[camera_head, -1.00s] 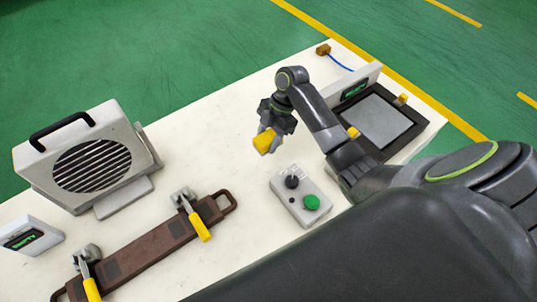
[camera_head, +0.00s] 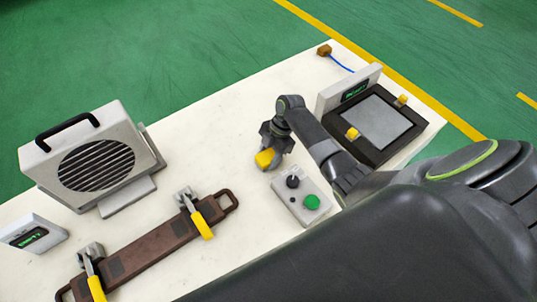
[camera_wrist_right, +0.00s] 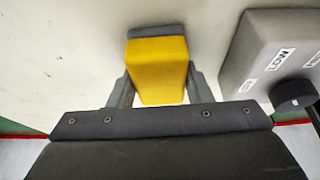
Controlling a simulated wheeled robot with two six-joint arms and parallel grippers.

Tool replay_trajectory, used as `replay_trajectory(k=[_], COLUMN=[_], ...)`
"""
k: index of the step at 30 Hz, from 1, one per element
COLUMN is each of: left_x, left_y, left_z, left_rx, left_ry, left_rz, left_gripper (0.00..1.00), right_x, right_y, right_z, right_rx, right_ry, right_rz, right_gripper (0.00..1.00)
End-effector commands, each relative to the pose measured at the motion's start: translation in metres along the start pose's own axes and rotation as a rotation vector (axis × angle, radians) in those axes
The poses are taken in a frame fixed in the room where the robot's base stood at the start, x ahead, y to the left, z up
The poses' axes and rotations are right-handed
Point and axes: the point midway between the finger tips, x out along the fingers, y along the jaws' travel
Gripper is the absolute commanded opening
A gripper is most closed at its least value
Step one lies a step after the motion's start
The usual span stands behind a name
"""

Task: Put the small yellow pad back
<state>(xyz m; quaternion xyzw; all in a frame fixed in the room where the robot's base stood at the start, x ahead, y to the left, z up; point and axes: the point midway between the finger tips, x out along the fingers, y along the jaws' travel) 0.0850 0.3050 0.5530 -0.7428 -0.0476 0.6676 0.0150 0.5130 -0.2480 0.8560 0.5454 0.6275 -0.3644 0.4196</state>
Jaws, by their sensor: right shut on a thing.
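The small yellow pad (camera_head: 265,158) is a yellow block with a grey layer on its far end. My right gripper (camera_head: 272,150) is shut on it, above or at the white table between the fan heater and the control box; I cannot tell whether the pad touches the table. In the right wrist view the pad (camera_wrist_right: 157,68) sits between the two grey fingers, its grey end pointing away from the gripper. My left gripper is not in view.
A control box (camera_head: 300,199) with black and green knobs stands close beside the gripper; it also shows in the right wrist view (camera_wrist_right: 262,45). A fan heater (camera_head: 92,165), a brown clamped mould (camera_head: 150,247) and a black-framed plate (camera_head: 411,113) with yellow blocks stand around. The table's (camera_head: 215,130) far middle is clear.

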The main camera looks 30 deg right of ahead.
Motion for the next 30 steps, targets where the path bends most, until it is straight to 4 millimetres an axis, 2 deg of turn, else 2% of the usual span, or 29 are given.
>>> replay_trajectory(k=[2, 3, 8, 16, 20, 23, 30], left_x=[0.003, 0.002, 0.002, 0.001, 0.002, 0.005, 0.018], left_y=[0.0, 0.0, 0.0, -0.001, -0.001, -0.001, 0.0], left_z=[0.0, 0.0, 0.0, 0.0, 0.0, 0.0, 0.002], left_rx=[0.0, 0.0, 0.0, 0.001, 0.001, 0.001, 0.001], left_ry=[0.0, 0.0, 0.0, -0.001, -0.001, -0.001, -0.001], left_rz=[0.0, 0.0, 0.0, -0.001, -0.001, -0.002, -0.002], left_gripper=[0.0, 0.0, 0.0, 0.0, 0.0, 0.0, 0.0], right_x=[0.003, 0.003, 0.002, 0.001, -0.005, -0.019, -0.07], right_y=[0.0, 0.0, 0.0, 0.0, 0.001, 0.001, 0.001], right_z=[0.001, 0.001, 0.001, 0.0, 0.001, 0.001, 0.002], right_rx=[0.0, 0.0, 0.0, 0.0, 0.0, -0.002, -0.002], right_ry=[0.0, 0.0, 0.0, 0.0, -0.001, -0.003, -0.005], right_rz=[0.0, 0.0, 0.0, 0.0, 0.001, 0.003, 0.004], right_gripper=[0.24, 0.48, 0.67, 0.67, 0.67, 0.67, 0.67])
